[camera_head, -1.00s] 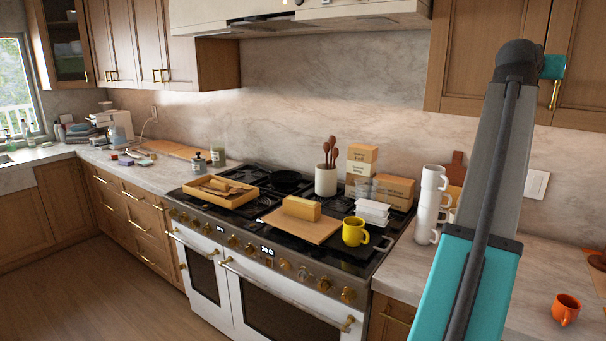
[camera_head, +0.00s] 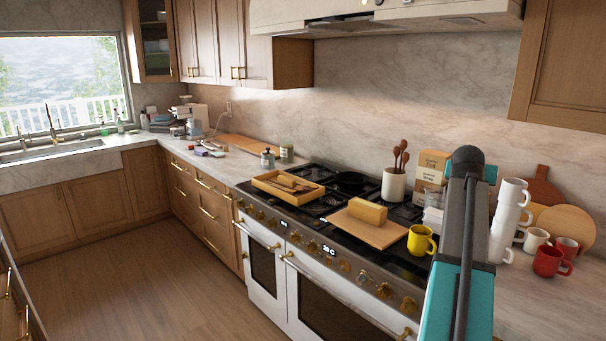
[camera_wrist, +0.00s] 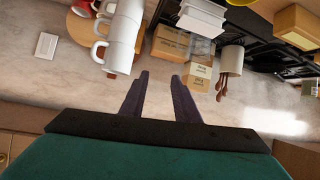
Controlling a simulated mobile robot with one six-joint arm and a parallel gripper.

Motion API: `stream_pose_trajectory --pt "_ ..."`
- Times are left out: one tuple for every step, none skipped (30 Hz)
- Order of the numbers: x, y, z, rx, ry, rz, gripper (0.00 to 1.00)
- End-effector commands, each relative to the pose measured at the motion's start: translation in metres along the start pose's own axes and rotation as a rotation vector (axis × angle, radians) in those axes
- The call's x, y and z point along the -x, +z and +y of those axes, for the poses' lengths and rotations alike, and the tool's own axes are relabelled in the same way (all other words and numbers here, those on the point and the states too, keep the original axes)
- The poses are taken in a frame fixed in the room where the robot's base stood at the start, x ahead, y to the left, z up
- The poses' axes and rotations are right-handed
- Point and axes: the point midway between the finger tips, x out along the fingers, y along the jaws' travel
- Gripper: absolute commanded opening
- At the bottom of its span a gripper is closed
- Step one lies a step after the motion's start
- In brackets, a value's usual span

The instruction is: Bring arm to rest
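My arm (camera_head: 459,245) rises at the right of the head view, with a grey upper link and a teal lower part. It stands in front of the stove's right end and the counter beside it. My gripper is not visible in the head view. In the wrist view my gripper (camera_wrist: 158,78) shows two dark fingers spread apart with only pale marble between them. It is open and empty, and I see it touching nothing.
White stacked mugs (camera_head: 509,222) and a red mug (camera_head: 551,262) stand right of my arm. A yellow mug (camera_head: 421,241), cutting board (camera_head: 363,230) and wooden tray (camera_head: 284,193) sit on the stove. The floor (camera_head: 140,270) at left is clear.

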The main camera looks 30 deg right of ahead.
Motion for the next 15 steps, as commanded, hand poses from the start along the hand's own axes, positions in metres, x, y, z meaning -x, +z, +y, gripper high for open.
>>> stream_pose_trajectory --pt "-0.004 0.02 -0.022 0.017 -0.024 -0.025 0.28" --pt "-0.006 0.029 -0.034 0.026 -0.037 -0.038 0.28" --pt "-0.01 0.042 -0.049 0.037 -0.053 -0.056 0.28" --pt "-0.011 0.052 -0.061 0.047 -0.066 -0.068 0.28" --pt "-0.012 0.062 -0.072 0.056 -0.078 -0.081 0.28" --pt "-0.014 0.075 -0.088 0.069 -0.095 -0.099 0.28" --pt "-0.015 0.085 -0.098 0.079 -0.106 -0.112 0.28" --pt "-0.016 0.096 -0.109 0.089 -0.118 -0.125 0.28" --pt "-0.016 0.11 -0.124 0.102 -0.133 -0.143 0.28" --pt "-0.016 0.12 -0.134 0.113 -0.145 -0.156 0.28" --pt "-0.016 0.131 -0.145 0.124 -0.157 -0.169 0.28" --pt "-0.016 0.145 -0.159 0.137 -0.173 -0.186 0.28" --pt "-0.015 0.156 -0.17 0.149 -0.185 -0.199 0.28" --pt "-0.015 0.167 -0.179 0.16 -0.196 -0.213 0.28" --pt "-0.013 0.182 -0.193 0.175 -0.211 -0.231 0.28"
